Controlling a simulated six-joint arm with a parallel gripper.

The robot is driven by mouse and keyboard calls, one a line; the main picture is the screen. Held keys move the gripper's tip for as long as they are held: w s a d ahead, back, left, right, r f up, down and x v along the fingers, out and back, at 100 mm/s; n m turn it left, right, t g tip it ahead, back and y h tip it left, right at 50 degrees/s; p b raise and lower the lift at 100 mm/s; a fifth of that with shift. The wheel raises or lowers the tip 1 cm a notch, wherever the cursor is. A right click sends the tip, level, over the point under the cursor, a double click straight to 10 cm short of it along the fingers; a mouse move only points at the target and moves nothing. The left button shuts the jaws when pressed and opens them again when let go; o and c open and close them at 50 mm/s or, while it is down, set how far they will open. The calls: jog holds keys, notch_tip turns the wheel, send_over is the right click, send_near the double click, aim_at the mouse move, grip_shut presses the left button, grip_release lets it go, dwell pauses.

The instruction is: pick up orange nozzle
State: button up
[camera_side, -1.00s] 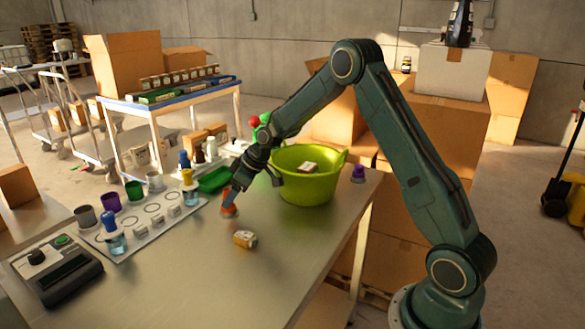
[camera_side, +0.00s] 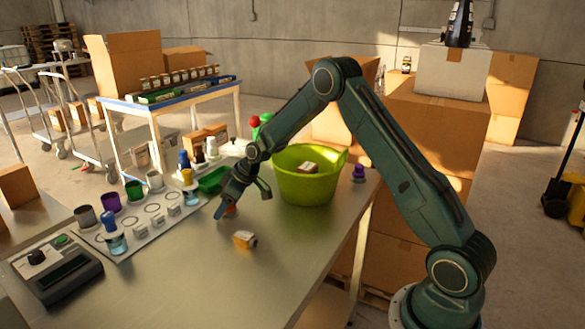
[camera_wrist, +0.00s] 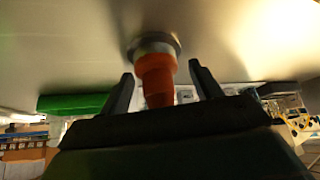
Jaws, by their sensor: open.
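The orange nozzle (camera_wrist: 156,78) stands between the two open fingers of my gripper (camera_wrist: 162,88) in the wrist view, with a gap on each side. Its wide greyish end is toward the top of that picture, against the table. In the side view only a small part of the orange nozzle (camera_side: 231,211) shows. My gripper (camera_side: 220,210) is low over the table there and hides most of it. The lower end of the nozzle is partly hidden by my gripper in the wrist view.
A green bucket (camera_side: 305,188) stands right of my gripper, with a small box (camera_side: 308,168) in it. A small yellowish box (camera_side: 245,240) lies in front. A white board (camera_side: 140,252) with cups and bottles is left, beside a grey device (camera_side: 62,275).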

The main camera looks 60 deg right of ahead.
jog(key=c, duration=1.1)
jog(key=shift+c, duration=0.2)
notch_tip(320, 180, up, 20)
dwell(0.4)
dwell(0.4)
